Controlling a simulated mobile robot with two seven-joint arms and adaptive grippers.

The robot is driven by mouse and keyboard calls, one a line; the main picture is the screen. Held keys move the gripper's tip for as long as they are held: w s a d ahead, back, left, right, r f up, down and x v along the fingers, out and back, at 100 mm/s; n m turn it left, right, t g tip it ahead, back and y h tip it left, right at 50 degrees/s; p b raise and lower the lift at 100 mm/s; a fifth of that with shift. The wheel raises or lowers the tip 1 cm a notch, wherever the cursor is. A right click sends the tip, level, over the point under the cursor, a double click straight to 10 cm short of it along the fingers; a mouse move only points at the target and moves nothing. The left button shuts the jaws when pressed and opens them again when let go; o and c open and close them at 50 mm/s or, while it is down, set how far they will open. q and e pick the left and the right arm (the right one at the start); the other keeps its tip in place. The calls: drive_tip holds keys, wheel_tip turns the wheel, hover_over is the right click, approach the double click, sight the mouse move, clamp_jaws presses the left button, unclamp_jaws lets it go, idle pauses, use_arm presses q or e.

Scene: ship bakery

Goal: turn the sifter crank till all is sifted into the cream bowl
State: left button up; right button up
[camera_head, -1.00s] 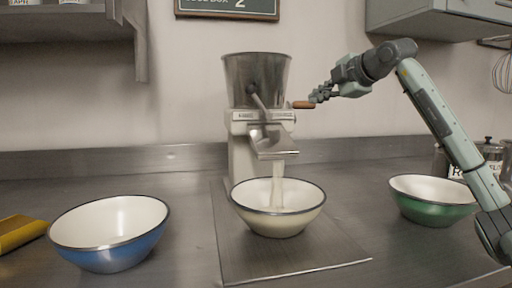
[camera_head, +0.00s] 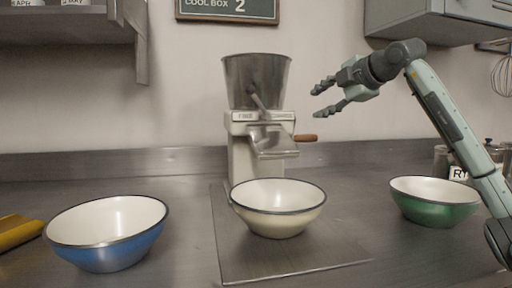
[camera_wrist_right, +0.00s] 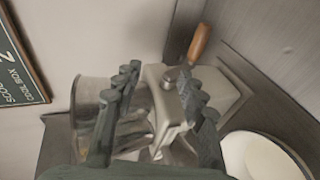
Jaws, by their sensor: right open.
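The sifter (camera_head: 257,120) stands at the back of the counter, with a metal hopper on top and a chute over the cream bowl (camera_head: 279,222). The cream bowl sits upright on a metal plate below the chute, and no flour stream falls into it. The crank's wooden handle (camera_head: 305,138) points right from the sifter; it also shows in the right wrist view (camera_wrist_right: 199,43). My right gripper (camera_head: 316,103) is open and empty, above the handle and apart from it. My left gripper is not in view.
A blue bowl (camera_head: 62,243) stands at the left and a green bowl (camera_head: 435,212) at the right. A yellow object (camera_head: 18,233) lies at the far left edge. Jars stand behind the green bowl. A shelf and a cabinet hang above.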

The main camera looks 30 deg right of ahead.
drive_tip(key=shift+o, duration=0.5)
drive_tip(key=v, duration=0.8)
drive_tip(key=shift+b, duration=0.45)
